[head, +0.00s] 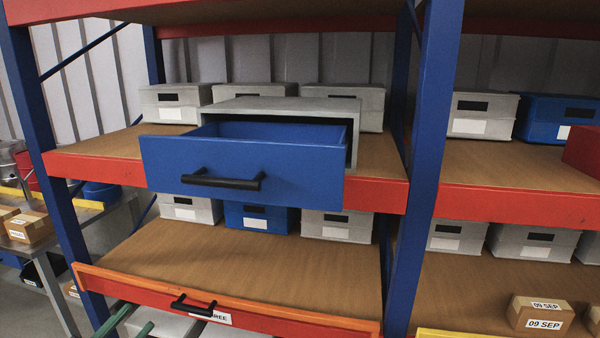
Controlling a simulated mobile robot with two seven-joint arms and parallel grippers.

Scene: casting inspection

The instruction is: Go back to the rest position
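Neither of my grippers can be made out in the head view. A blue drawer (250,168) with a black bar handle (222,180) stands pulled out of a grey housing (300,105) on the middle shelf. Nothing is seen touching its handle. The drawer's inside is mostly hidden by its front panel.
A blue and red rack (431,130) fills the view. Grey and blue bins stand on its shelves. A lower orange front (280,309) has another black handle (192,305). Cardboard boxes (540,313) sit at the lower right. Two green bars (114,318) show at the lower left.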

